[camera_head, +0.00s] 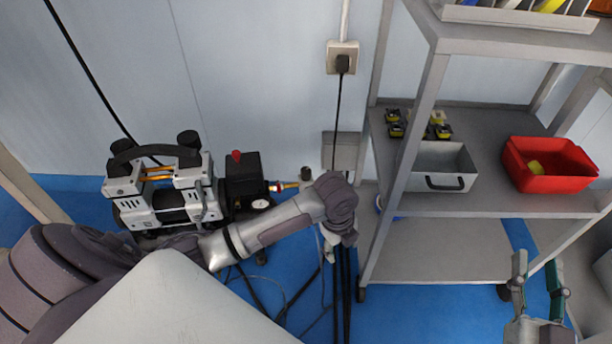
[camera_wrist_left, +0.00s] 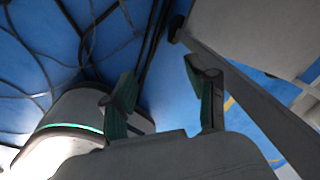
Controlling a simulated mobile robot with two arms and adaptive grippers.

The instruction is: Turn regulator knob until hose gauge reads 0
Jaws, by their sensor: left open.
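The compressor (camera_head: 160,190) stands on the blue floor at left, with a black box (camera_head: 243,175) topped by a red knob (camera_head: 236,155). A small white-faced gauge (camera_head: 261,204) sits at its right side; its reading is too small to tell. A dark knob-like part (camera_head: 305,174) stands near a brass and red fitting (camera_head: 284,187), just left of my left wrist; I cannot tell if it is the regulator knob. My left gripper (camera_wrist_left: 163,95) is open and empty, pointing down to the floor hoses; the forearm mostly hides it in the head view. My right gripper (camera_head: 536,282) is open and empty at lower right.
Dark hoses (camera_head: 341,285) run across the floor under my left gripper. A grey shelf rack (camera_head: 425,245) stands to the right, holding a grey bin (camera_head: 441,182) and a red bin (camera_head: 550,184). A wall socket (camera_head: 342,58) with a plugged cable is behind.

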